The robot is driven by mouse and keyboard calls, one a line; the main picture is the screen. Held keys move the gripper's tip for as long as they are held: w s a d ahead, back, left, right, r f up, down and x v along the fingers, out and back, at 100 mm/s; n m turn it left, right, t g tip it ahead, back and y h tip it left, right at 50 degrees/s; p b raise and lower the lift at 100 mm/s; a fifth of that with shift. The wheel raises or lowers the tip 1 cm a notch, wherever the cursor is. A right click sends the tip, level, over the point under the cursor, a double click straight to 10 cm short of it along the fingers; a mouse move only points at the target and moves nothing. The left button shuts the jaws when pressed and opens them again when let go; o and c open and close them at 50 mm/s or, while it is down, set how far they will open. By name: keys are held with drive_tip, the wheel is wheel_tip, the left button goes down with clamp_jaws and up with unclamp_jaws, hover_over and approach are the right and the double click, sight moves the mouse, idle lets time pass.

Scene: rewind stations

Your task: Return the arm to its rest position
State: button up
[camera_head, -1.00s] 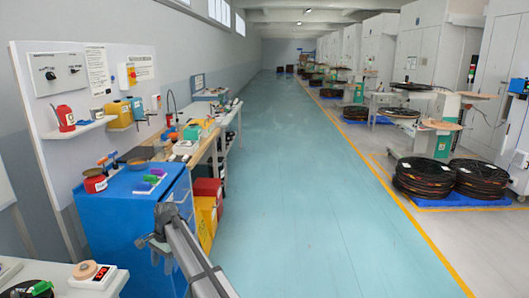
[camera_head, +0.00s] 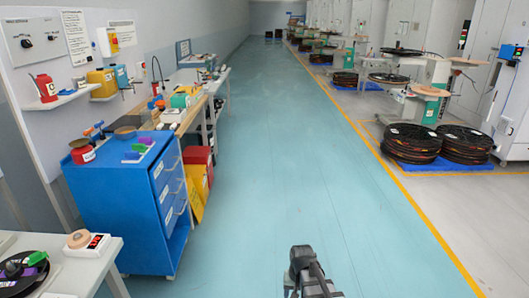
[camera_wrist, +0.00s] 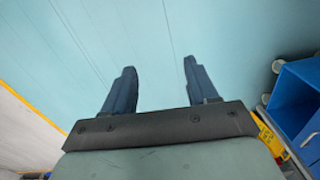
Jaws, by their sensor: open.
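My gripper shows in the wrist view (camera_wrist: 157,85) with its two dark fingers apart and nothing between them. Bare turquoise floor lies beyond the fingertips. In the head view my arm's end (camera_head: 305,270) is at the bottom, right of centre, over the open aisle floor. It is clear of the blue cabinet (camera_head: 115,205) to its left. The fingers cannot be made out in the head view.
A white table (camera_head: 75,272) with a black reel (camera_head: 22,275) and a tape roll (camera_head: 78,238) stands at the lower left. Yellow and red bins (camera_head: 196,178) stand beside the cabinet. Stacked reels (camera_head: 411,143) sit on the right beyond the yellow line. The aisle floor (camera_head: 260,190) is free.

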drive_tip(key=s+d+f, duration=0.1)
drive_tip(key=s+d, duration=0.5)
drive_tip(key=s+f+g, duration=0.3)
drive_tip(key=s+f, duration=0.7)
drive_tip(key=s, duration=0.4)
drive_tip(key=s+f+g, duration=0.3)
drive_tip(key=s+f, duration=0.8)
drive_tip(key=s, duration=0.4)
drive_tip(key=shift+s+n+g, duration=0.15)
drive_tip(key=shift+n+g, duration=0.25)
